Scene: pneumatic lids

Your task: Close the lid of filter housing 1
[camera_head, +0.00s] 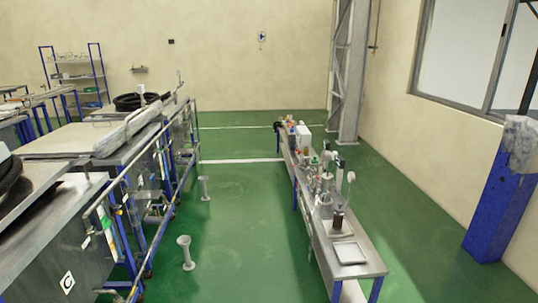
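A row of large steel housings with blue-framed stands runs along the left side. The nearest steel housing (60,240) bears a white diamond sign and is cut off by the left edge. Behind it, another housing has a broad pale flat top (70,140). A black ring-shaped part (130,101) lies on a housing farther back. Part of another dark rounded thing (10,172) shows at the left edge. I cannot read any number, so I cannot tell which is filter housing 1 or how its lid stands. Neither of my grippers is in view.
A long narrow steel bench (345,262) with bottles and instruments stands right of centre. Two small grey pedestals (187,254) (204,188) stand in the green aisle, otherwise open floor (240,220). A blue post (492,208) stands at the right.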

